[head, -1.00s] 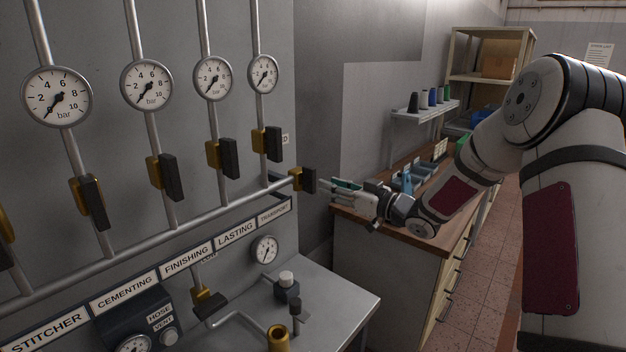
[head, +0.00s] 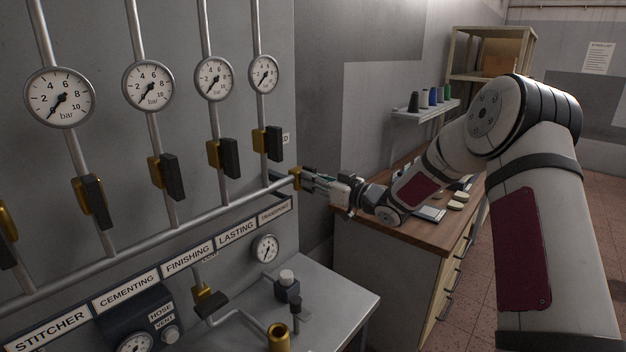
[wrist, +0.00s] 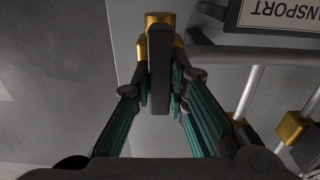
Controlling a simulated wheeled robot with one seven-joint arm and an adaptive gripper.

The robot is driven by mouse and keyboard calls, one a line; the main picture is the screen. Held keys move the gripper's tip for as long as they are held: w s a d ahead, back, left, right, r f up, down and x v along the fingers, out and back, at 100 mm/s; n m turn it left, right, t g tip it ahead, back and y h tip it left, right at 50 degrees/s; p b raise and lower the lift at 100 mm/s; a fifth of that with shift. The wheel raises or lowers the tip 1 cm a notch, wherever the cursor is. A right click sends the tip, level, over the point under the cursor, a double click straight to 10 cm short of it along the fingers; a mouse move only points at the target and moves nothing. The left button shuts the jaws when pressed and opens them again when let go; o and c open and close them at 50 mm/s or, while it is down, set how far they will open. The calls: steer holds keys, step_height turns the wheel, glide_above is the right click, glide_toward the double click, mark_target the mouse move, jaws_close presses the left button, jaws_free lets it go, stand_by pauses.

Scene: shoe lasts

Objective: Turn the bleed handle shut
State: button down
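The bleed handle, a dark bar (wrist: 159,75) on a brass valve body (wrist: 158,22), shows in the wrist view at the top middle. I take it to be the end valve of the long manifold pipe; its brass body (head: 296,178) shows in the head view. My gripper (head: 308,182) has reached this valve, and its fingers mostly hide the handle there. In the wrist view the handle lies between the fingers of my gripper (wrist: 159,82), one on each side. Both fingertips are very near the handle; whether they press on it I cannot tell.
Several gauges and brass valves with dark handles (head: 222,158) line the wall panel left of my gripper. A grey bench (head: 340,298) with fittings stands below. A wooden-topped cabinet (head: 410,232) stands under my arm. The TRANSPORT label (wrist: 282,14) is close to the valve.

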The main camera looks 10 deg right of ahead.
stand_by(0.4)
steer(key=m, duration=0.4)
steer(key=shift+w+d+m, duration=0.1)
steer(key=shift+d+m, duration=0.1)
steer(key=shift+m, duration=0.2)
steer(key=m, duration=0.4)
steer(key=shift+d+f+m, duration=0.1)
steer(key=shift+m, duration=0.2)
steer(key=m, duration=0.4)
steer(key=shift+w+f, duration=0.1)
steer(key=shift+f+m, duration=0.15)
steer(key=shift+m, duration=2.15)
steer(key=c, duration=1.6)
jaws_free()
steer(key=shift+o, duration=0.2)
